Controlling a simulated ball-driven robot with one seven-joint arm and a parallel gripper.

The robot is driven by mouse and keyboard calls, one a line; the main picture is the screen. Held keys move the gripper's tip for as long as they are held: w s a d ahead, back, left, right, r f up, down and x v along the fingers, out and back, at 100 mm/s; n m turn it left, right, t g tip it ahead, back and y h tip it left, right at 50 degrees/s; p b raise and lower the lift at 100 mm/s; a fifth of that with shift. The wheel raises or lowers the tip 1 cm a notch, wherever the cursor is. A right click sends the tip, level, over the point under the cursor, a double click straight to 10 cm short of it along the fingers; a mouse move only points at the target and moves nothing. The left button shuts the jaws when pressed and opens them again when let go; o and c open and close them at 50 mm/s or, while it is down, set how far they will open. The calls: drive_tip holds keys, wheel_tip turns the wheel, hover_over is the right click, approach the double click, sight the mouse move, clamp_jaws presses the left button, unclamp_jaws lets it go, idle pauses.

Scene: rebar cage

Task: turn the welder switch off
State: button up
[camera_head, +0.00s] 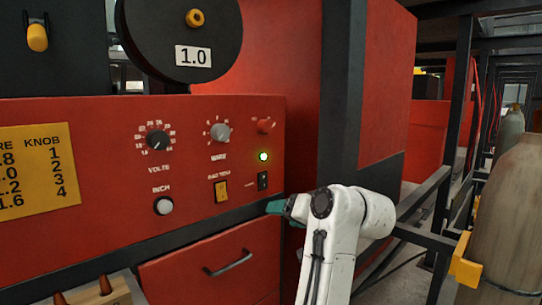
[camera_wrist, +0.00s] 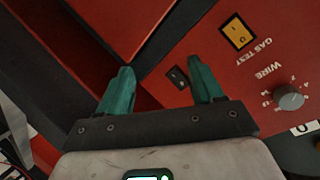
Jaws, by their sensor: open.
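The red welder panel (camera_head: 110,200) fills the left of the head view. A small black rocker switch (camera_head: 263,180), likely the welder switch, sits at its right end, below a lit green lamp (camera_head: 263,157). In the wrist view the black switch (camera_wrist: 179,77) shows between the fingertips, nearer the right finger. My gripper (camera_head: 276,207) is open and empty, with teal fingers, just below and right of the switch in the head view. Its spread fingers also show in the wrist view (camera_wrist: 162,73). I cannot tell whether either finger touches the panel.
A yellow gas test rocker (camera_head: 221,191) is left of the switch. A drawer with a handle (camera_head: 228,263) is below. Dark frame bars and a gas cylinder (camera_head: 510,215) stand right.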

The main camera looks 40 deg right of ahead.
sight(271, 129)
drive_tip(key=d+r+m+t, duration=0.2)
drive_tip(key=r, duration=0.7)
drive_tip(key=d+r+m+t, duration=0.1)
drive_tip(key=d+r+t, duration=0.1)
drive_tip(key=r, duration=0.7)
drive_tip(key=w+p, duration=0.1)
drive_tip(key=w, duration=0.2)
drive_tip(key=w+p, duration=0.1)
drive_tip(key=w, duration=0.3)
drive_tip(key=w+p, duration=0.1)
drive_tip(key=w, duration=0.3)
drive_tip(key=shift+d+p, duration=0.4)
drive_tip(key=shift+c, duration=0.2)
drive_tip(key=c, duration=1)
